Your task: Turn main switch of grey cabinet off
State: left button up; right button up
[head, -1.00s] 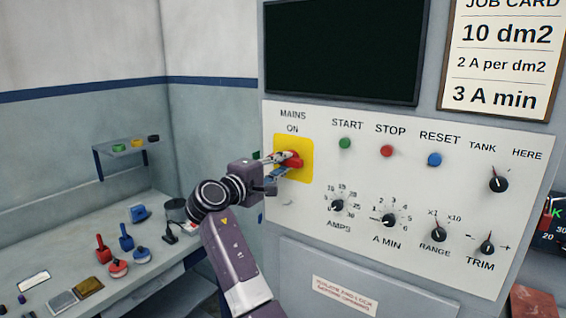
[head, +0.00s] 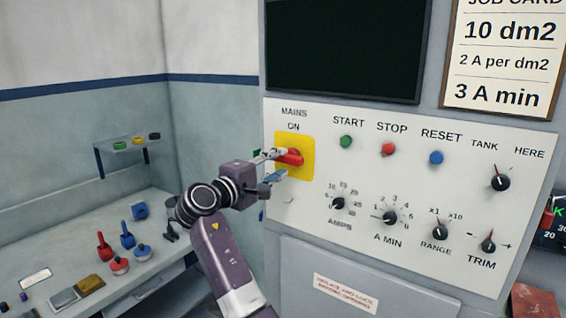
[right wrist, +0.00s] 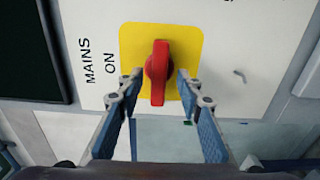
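The grey cabinet's white panel (head: 320,230) carries the main switch, a red handle (head: 291,157) on a yellow plate (head: 307,152) under the words MAINS and ON. The handle lies level, crosswise to the ON mark above it. In the right wrist view the red handle (right wrist: 157,72) stands upright in the picture, with the lettering turned sideways. My right gripper (head: 275,165) is in front of the switch. In the right wrist view its fingers (right wrist: 157,90) are apart, one on each side of the handle's near end, with gaps visible. My left gripper is not in view.
Start, stop and reset buttons (head: 388,149) and several knobs (head: 390,217) are right of the switch. A dark screen (head: 343,50) is above. A bench (head: 100,285) with tools and a small shelf (head: 125,147) stand at the left.

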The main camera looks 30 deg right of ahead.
jog(key=v, duration=0.9)
jog(key=shift+a, duration=0.3)
